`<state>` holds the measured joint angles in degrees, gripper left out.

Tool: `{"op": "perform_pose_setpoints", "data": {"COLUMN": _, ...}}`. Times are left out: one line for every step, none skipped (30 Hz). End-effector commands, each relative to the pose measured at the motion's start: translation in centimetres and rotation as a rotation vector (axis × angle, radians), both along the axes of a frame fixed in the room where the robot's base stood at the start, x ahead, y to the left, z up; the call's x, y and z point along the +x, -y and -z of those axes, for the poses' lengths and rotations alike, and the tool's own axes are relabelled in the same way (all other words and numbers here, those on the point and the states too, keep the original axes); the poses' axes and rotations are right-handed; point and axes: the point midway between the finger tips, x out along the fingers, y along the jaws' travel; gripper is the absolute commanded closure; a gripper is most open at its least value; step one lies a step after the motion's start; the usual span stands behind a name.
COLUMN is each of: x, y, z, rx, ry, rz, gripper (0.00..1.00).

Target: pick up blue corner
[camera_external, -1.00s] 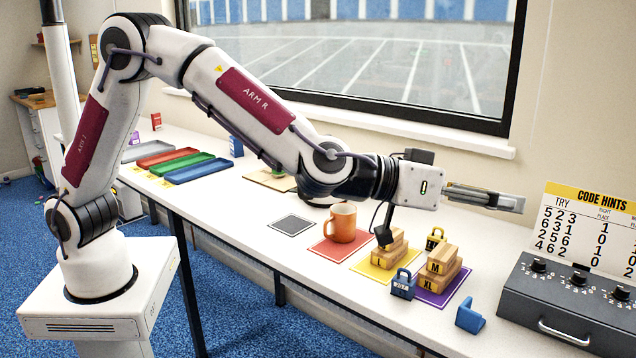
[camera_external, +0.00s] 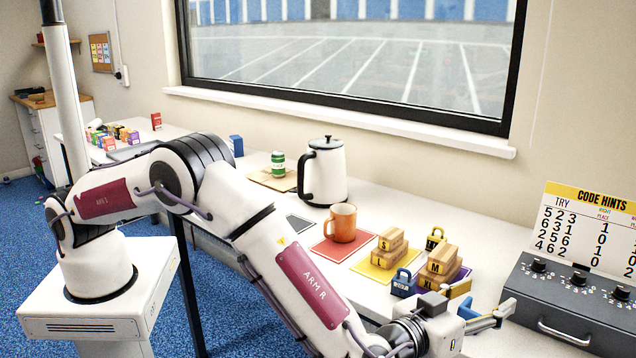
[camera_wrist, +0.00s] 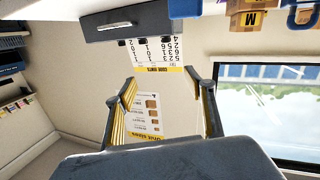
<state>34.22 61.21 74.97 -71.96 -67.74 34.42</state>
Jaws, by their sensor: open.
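The blue corner (camera_external: 467,309) is a small blue angled block on the white table, in front of the purple mat and left of the dark code box. My gripper (camera_external: 483,299) is open and low at the table's front edge, its fingers spread on either side of the corner in the external view. The gripper partly hides the corner, and I cannot tell how far apart they are in depth. In the wrist view my open gripper (camera_wrist: 165,88) has nothing between its fingertips. A blue piece at the top edge (camera_wrist: 190,8) may be the corner, cut off by the frame.
An orange mug (camera_external: 343,222) and kettle (camera_external: 325,172) stand further left.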

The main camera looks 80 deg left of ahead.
Motion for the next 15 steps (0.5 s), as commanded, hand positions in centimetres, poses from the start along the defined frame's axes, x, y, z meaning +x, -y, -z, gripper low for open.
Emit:
{"op": "perform_pose_setpoints", "data": {"x": -0.5, "y": 0.2, "z": 1.3, "rx": 0.015, "ry": -0.002, "rz": -0.021, "gripper": 0.46}}
{"op": "perform_pose_setpoints", "data": {"x": -0.8, "y": 0.1, "z": 2.0, "rx": 0.025, "ry": -0.002, "rz": -0.035, "gripper": 0.46}}
{"op": "perform_pose_setpoints", "data": {"x": -1.2, "y": 0.1, "z": 2.8, "rx": 0.037, "ry": -0.003, "rz": -0.056, "gripper": 0.46}}
{"op": "perform_pose_setpoints", "data": {"x": -1.5, "y": 0.1, "z": 3.4, "rx": 0.047, "ry": -0.001, "rz": -0.070, "gripper": 0.46}}
{"op": "perform_pose_setpoints", "data": {"x": -1.9, "y": 0.0, "z": 4.1, "rx": 0.057, "ry": -0.002, "rz": -0.085, "gripper": 0.46}}
{"op": "perform_pose_setpoints", "data": {"x": -2.4, "y": 0.0, "z": 4.8, "rx": 0.070, "ry": -0.002, "rz": -0.103, "gripper": 0.46}}
{"op": "perform_pose_setpoints", "data": {"x": -2.7, "y": 0.0, "z": 5.4, "rx": 0.079, "ry": -0.002, "rz": -0.118, "gripper": 0.46}}
{"op": "perform_pose_setpoints", "data": {"x": -3.0, "y": -0.1, "z": 5.9, "rx": 0.088, "ry": -0.003, "rz": -0.131, "gripper": 0.46}}
{"op": "perform_pose_setpoints", "data": {"x": -3.5, "y": -0.2, "z": 6.5, "rx": 0.099, "ry": -0.003, "rz": -0.147, "gripper": 0.46}}
{"op": "perform_pose_setpoints", "data": {"x": -3.8, "y": -0.2, "z": 6.9, "rx": 0.106, "ry": -0.003, "rz": -0.157, "gripper": 0.46}}
{"op": "perform_pose_setpoints", "data": {"x": -4.1, "y": -0.2, "z": 7.2, "rx": 0.114, "ry": -0.004, "rz": -0.168, "gripper": 0.46}}
{"op": "perform_pose_setpoints", "data": {"x": -4.4, "y": -0.3, "z": 7.7, "rx": 0.123, "ry": -0.004, "rz": -0.178, "gripper": 0.46}}
{"op": "perform_pose_setpoints", "data": {"x": -4.6, "y": -0.3, "z": 7.9, "rx": 0.127, "ry": -0.003, "rz": -0.185, "gripper": 0.46}}
{"op": "perform_pose_setpoints", "data": {"x": -4.8, "y": -0.3, "z": 8.1, "rx": 0.131, "ry": -0.003, "rz": -0.192, "gripper": 0.46}}
{"op": "perform_pose_setpoints", "data": {"x": -5.0, "y": -0.4, "z": 8.4, "rx": 0.136, "ry": -0.004, "rz": -0.198, "gripper": 0.46}}
